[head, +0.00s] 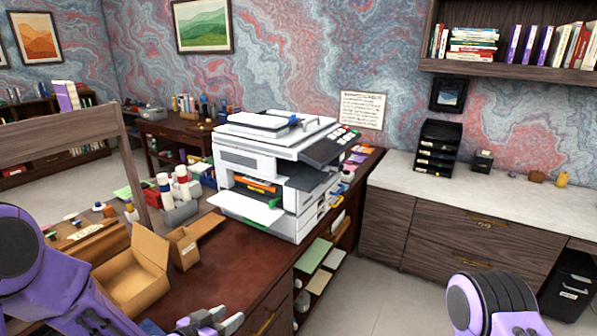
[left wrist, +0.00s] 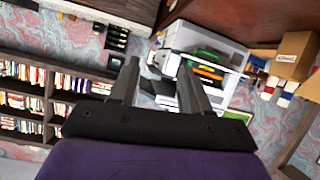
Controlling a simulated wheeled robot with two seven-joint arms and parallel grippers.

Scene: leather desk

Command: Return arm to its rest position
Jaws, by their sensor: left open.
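My left arm (head: 60,290) is purple and comes in from the lower left of the head view. My left gripper (head: 212,321) shows at the bottom edge, in front of the brown leather desk (head: 225,262), partly cut off. In the left wrist view its two dark fingers (left wrist: 158,78) stand apart with nothing between them. My right arm (head: 490,303) shows as a purple link at the lower right of the head view. The right gripper is out of view.
A white printer (head: 262,170) stands on the desk. An open cardboard box (head: 135,278) and a smaller box (head: 188,248) lie near my left arm. A pale counter (head: 480,205) with drawers is at the right. Open floor (head: 375,290) lies between desk and counter.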

